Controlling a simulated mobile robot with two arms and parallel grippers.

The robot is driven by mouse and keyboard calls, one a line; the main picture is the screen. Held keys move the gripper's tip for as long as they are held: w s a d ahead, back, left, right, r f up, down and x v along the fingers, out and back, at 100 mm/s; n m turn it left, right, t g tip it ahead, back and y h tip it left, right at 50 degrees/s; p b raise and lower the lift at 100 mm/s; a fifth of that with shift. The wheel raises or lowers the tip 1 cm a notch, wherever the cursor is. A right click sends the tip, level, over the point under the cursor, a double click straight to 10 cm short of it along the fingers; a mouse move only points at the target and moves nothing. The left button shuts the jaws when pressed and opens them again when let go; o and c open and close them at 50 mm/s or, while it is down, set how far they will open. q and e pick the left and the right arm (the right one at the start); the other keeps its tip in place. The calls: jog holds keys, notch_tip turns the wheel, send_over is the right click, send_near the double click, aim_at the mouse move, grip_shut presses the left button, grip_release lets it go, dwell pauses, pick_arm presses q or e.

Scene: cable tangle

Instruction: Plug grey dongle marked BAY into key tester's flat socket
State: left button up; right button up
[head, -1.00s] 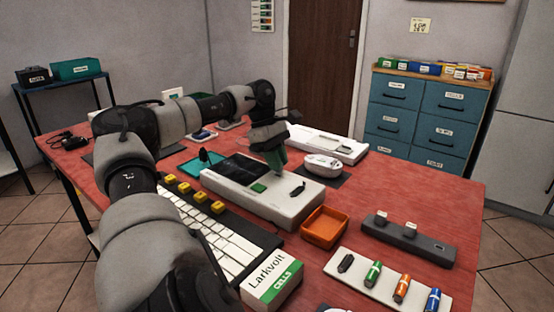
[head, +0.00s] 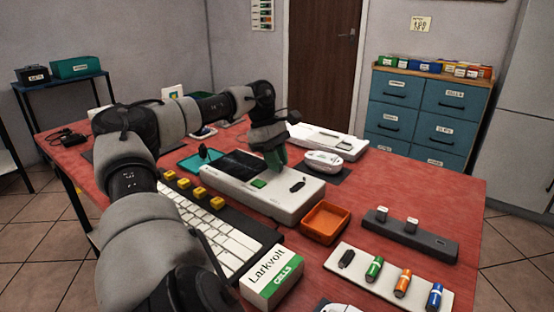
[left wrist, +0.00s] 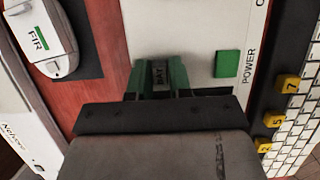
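The key tester (head: 228,184) is a white box with a dark screen, a green button and a small dark part on its top. It lies mid-table, and its white top (left wrist: 195,35) fills the middle of the left wrist view. My left gripper (head: 274,160), with green fingers, points down at the tester's far edge. In the left wrist view, the grey dongle (left wrist: 160,74), with a label that looks like BAY, sits between the fingers, which are closed on its sides. I cannot make out the flat socket or whether the dongle touches the tester. My right gripper is not in view.
An orange tray (head: 346,222) and a grey hub (head: 437,245) with two white plugs stand right of the tester. A white mouse-like device (head: 322,160) lies on a dark mat behind it. A keyboard (head: 230,240) and a Larkvolt box (head: 272,279) are in front. The right table edge is clear.

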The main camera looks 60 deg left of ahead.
pick_arm(q)
jog(key=o, duration=0.4)
jog(key=shift+f, duration=0.1)
jog(key=shift+a+r, duration=0.1)
jog(key=shift+r, duration=0.2)
jog(key=p+v, duration=0.1)
jog(key=v, duration=0.3)
jog(key=shift+a+r+p, duration=0.1)
jog(key=shift+r+p, duration=0.25)
jog(key=shift+p, duration=0.05)
jog(key=shift+p+v, duration=1.05)
jog(key=shift+v, duration=1.7)
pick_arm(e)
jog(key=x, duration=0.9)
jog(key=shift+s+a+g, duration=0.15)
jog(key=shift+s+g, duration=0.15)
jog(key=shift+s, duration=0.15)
pick_arm(q)
jog(key=shift+a, duration=0.1)
